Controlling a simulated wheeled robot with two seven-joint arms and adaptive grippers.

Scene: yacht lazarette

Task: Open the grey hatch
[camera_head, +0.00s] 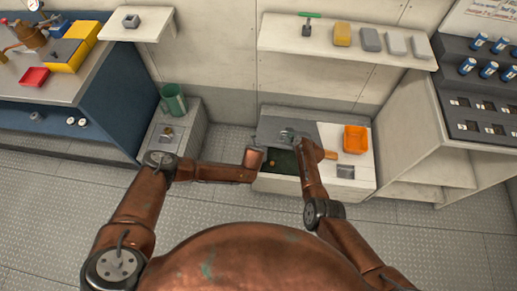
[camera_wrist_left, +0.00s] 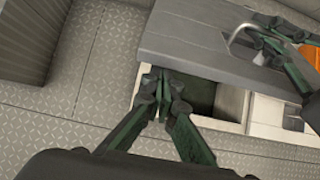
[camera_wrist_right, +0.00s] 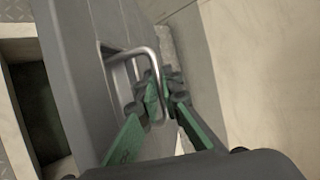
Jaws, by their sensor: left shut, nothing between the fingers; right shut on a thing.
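The grey hatch (camera_head: 268,128) is on a low white locker (camera_head: 300,186) in the head view. A dark green interior (camera_head: 283,160) shows along its front side, so the hatch is partly open. Its metal bar handle (camera_wrist_right: 131,52) shows in the right wrist view. My right gripper (camera_wrist_right: 165,88) is shut on this handle; it also shows in the head view (camera_head: 288,135). The left wrist view shows the hatch panel (camera_wrist_left: 195,38) beyond my left gripper (camera_wrist_left: 163,74), which is shut and empty by the opening's front left. Its fingers are hidden in the head view.
An orange tray (camera_head: 355,139) and a small grey fitting (camera_head: 345,172) sit on the locker's right part. A wall shelf (camera_head: 345,44) hangs behind. The floor at the left front is clear.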

